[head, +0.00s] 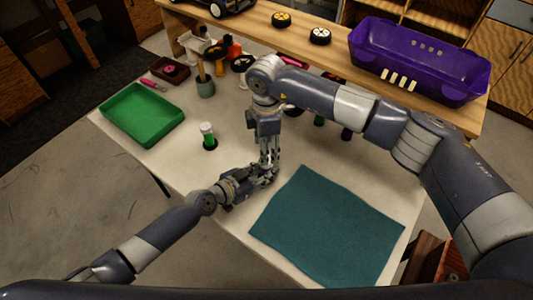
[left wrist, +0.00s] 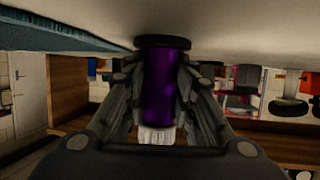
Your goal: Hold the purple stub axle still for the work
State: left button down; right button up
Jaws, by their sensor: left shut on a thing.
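The purple stub axle (left wrist: 162,88) is between the fingers of my left gripper (left wrist: 160,95) in the left wrist view. It has a dark disc-shaped flange (left wrist: 162,42) at one end, by the pale table surface, and a pale ribbed part (left wrist: 157,135) shows at the other end. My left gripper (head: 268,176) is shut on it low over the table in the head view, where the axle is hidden. My right gripper (head: 270,160) points down directly above and beside the left one. Whether its fingers are open or shut is unclear.
A teal mat (head: 328,228) lies right of the grippers. A purple bin (head: 418,62) sits on the back shelf. The table's front left is clear.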

notch_tip(320, 180, up, 7)
dwell(0.3)
pick_arm(q)
jog(key=c, duration=1.2)
grip_release()
jog(key=shift+c, duration=0.2)
jog(key=shift+s+a, duration=0.1)
jog(key=v, duration=1.1)
jog(key=shift+s+a+r, duration=0.15)
jog(key=shift+s+a, duration=0.1)
pick_arm(e)
jog(key=shift+f, duration=0.1)
